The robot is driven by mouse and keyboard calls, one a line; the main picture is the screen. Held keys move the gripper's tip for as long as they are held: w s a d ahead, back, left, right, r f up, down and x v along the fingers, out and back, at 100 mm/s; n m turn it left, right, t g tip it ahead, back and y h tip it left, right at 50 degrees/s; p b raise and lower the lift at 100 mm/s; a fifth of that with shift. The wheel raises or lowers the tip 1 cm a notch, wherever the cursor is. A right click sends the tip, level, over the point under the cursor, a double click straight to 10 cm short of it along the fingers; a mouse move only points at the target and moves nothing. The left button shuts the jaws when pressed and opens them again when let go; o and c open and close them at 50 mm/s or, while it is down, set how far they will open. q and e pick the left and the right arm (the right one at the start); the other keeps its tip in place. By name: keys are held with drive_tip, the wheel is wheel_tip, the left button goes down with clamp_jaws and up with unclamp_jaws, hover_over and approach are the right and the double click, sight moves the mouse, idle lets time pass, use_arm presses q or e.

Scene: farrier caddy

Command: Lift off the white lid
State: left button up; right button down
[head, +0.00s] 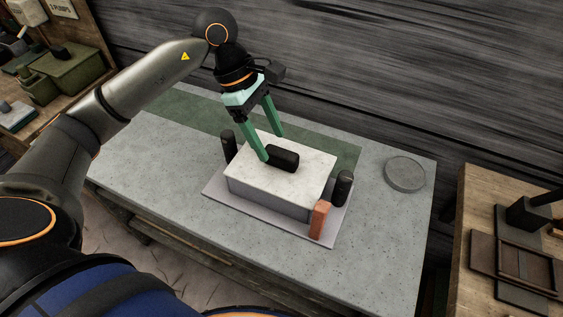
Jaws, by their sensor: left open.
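The white lid (307,161) lies flat on a grey box (264,196) in the middle of the bench. A black block-shaped handle (283,158) stands on top of the lid. My left gripper (272,148) has green fingers, is open and points down from above. One fingertip is close to the left end of the handle and the other is behind it; I cannot tell whether either touches. My right gripper is not in view.
The box stands on a pale base plate (218,190) with black posts (344,187) at two sides and a reddish block (319,220) at the front right corner. A round grey disc (405,174) lies at the bench's right. The bench's front left is clear.

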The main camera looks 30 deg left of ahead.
sight(280, 151)
use_arm(q)
drive_tip(key=x, duration=0.3)
drive_tip(key=p+x, duration=0.1)
drive_tip(key=x, duration=0.1)
drive_tip(key=shift+w+d+f, duration=0.25)
drive_tip(key=shift+w, duration=0.15)
drive_tip(key=shift+c, duration=0.2)
clamp_jaws()
idle(0.9)
